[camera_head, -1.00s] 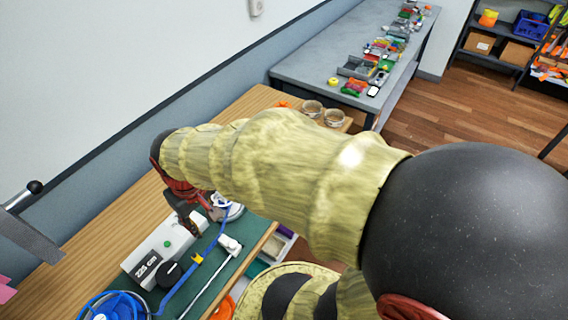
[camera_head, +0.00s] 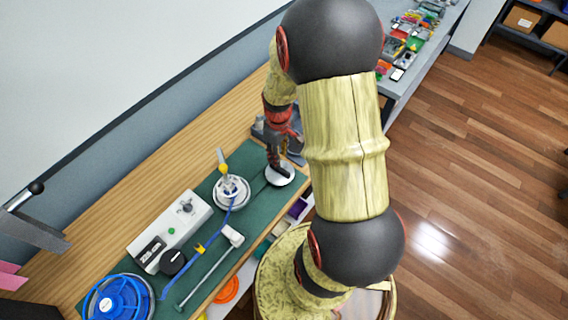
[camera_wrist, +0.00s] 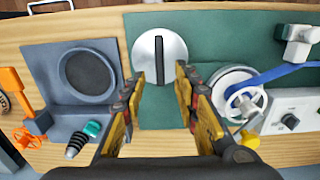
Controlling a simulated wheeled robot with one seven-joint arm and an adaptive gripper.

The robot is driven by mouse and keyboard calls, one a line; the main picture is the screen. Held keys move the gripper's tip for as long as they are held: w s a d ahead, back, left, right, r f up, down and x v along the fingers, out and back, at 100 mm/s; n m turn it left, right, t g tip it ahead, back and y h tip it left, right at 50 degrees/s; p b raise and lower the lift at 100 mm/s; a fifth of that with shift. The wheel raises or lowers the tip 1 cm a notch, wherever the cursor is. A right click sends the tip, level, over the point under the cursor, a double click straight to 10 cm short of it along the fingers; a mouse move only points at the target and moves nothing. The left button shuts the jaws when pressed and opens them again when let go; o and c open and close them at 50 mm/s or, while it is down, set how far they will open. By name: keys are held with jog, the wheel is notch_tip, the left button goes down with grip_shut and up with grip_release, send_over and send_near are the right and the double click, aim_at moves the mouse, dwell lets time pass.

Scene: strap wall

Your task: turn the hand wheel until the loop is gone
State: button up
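The white spoked hand wheel (camera_head: 231,190) with a yellow knob sits on the green mat; it also shows in the wrist view (camera_wrist: 245,101), right of the fingers. The blue strap (camera_head: 226,217) runs from the wheel toward a yellow clip (camera_head: 199,249) and on to the front left. I cannot make out a loop in it. My gripper (camera_head: 279,168) is over a silver disc (camera_head: 281,178) beside the wheel. In the wrist view my gripper (camera_wrist: 160,76) is open and empty, its fingers apart below the disc's dark slot. It is not touching the wheel.
A white box (camera_head: 170,232) with a display and a grey knob stands beside the strap. A grey holder with a round dark recess (camera_wrist: 85,75), an orange stand (camera_wrist: 15,92) and a green-tipped tool (camera_wrist: 85,137) lie left of the disc.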

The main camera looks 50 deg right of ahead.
aim_at(280, 171)
notch_tip(280, 171, down, 8)
jog(key=shift+r+b, duration=0.2)
jog(key=shift+b, duration=0.2)
jog(key=c, duration=0.8)
